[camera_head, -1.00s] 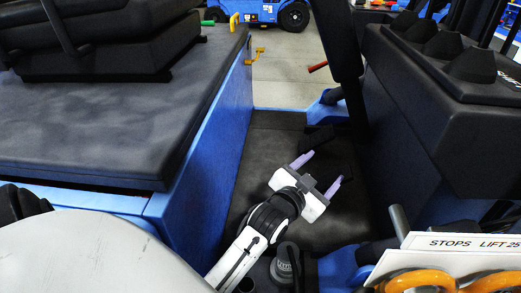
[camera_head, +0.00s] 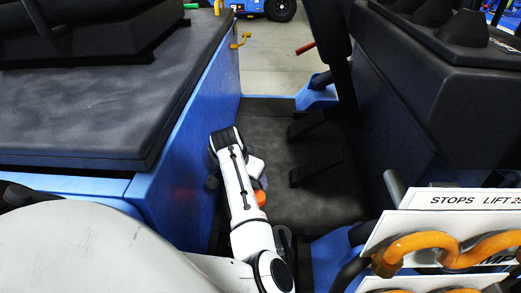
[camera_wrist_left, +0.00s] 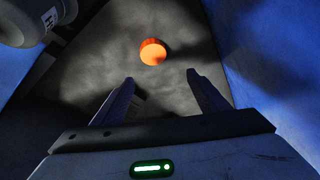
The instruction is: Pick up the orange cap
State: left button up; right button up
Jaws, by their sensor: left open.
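The orange cap (camera_head: 261,198) lies on the dark floor of the footwell, partly hidden behind my left forearm in the head view. In the left wrist view the round orange cap (camera_wrist_left: 153,52) shows whole, on the grey floor beyond the fingertips. My left gripper (camera_wrist_left: 160,78) is open and empty. Its two fingers are apart, and the cap lies ahead of the gap between them, not touched. In the head view my left wrist and arm cover most of this gripper. My right gripper is not in view.
A blue side wall with a black padded top (camera_head: 90,105) stands to the left. Dark pedals (camera_head: 316,165) and a black column stand ahead and to the right. Bare floor lies between.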

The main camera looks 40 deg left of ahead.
pick_arm(q)
jog(key=shift+g+h, duration=0.3)
jog(key=shift+h, duration=0.1)
jog(key=f, duration=0.2)
jog(key=f+b, duration=0.1)
jog(key=d+f, duration=0.1)
jog(key=f, duration=0.1)
jog(key=shift+w+f, duration=0.35)
jog(key=shift+w+f+b, duration=0.25)
jog(key=shift+f+b, duration=0.2)
jog(key=shift+f, duration=0.05)
jog(key=f, duration=0.1)
jog(key=w+f+b, duration=0.1)
jog(key=a+f, duration=0.1)
jog(key=shift+w+a+f+b, duration=0.1)
jog(key=shift+w+b, duration=0.2)
jog(key=shift+w, duration=0.05)
jog(key=shift+w+f, duration=0.15)
jog(key=shift+f, duration=0.25)
jog(key=c, duration=1.1)
